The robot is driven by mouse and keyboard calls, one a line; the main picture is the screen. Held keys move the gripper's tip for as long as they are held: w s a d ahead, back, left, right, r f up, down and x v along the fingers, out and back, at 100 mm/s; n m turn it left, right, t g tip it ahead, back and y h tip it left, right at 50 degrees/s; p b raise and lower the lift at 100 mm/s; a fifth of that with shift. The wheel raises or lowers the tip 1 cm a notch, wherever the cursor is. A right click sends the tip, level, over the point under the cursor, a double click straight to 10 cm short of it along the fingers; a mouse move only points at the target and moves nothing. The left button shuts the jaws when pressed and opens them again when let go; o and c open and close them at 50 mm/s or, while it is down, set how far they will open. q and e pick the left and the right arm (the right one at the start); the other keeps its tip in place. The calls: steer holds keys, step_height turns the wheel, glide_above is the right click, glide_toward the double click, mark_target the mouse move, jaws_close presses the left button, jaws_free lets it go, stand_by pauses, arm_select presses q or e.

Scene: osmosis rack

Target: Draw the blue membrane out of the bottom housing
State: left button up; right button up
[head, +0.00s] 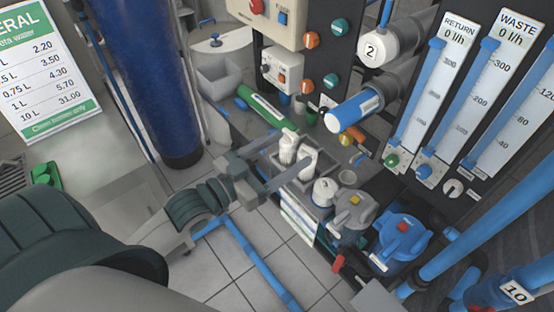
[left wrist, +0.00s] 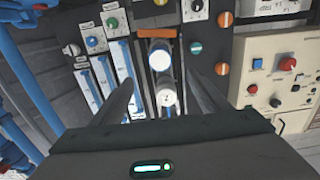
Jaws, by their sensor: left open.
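The blue membrane (head: 356,108) sticks out of the grey bottom housing (head: 394,82), its white end facing left and a white label on its side. In the left wrist view the membrane (left wrist: 160,55) shows end-on, above the capped housing marked 2 (left wrist: 166,96). My left gripper (head: 292,150) is open, its two fingers spread apart over the grey tray, to the left of and apart from the membrane. Its fingers also show in the left wrist view (left wrist: 160,80), with nothing held between them. My right gripper is not in view.
A grey tray with white bottles (head: 308,165) lies beneath the left fingers. A green cylinder (head: 265,108) lies behind it. Grey and blue pump canisters (head: 402,238) stand to the front right. Flow meters (head: 418,95) line the panel at right.

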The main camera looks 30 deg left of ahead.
arm_select(q)
steer(key=shift+v, duration=1.05)
steer(key=shift+f, duration=0.1)
steer(key=w+a+f+n+g+y+b, duration=0.1)
steer(key=a+f+g+y, duration=0.15)
steer(key=f, duration=1.05)
steer(key=w+a+f+n+g+y, duration=0.15)
steer(key=a+f, duration=0.25)
steer(key=f, duration=0.9)
steer(key=s+a+f+g+y, duration=0.15)
steer(key=s+f, duration=0.25)
steer(key=f, duration=0.7)
steer(key=s+a+f+g+y, duration=0.1)
steer(key=s+f+g, duration=0.15)
steer(key=f, duration=0.85)
steer(key=s+d+f+g, duration=0.2)
steer(key=s+f+g, duration=0.1)
steer(key=s+f, duration=1.35)
steer(key=s+d+f+g, duration=0.1)
steer(key=s+f, duration=0.2)
steer(key=s, duration=0.3)
steer(key=s+d+f+g+b, duration=0.1)
steer(key=s+d+f+g, duration=0.1)
steer(key=s, duration=0.4)
steer(key=s+d+f+g, duration=0.1)
steer(key=s+f, duration=0.3)
steer(key=s, duration=0.3)
steer(key=shift+d+g, duration=0.25)
steer(key=shift+g, duration=0.05)
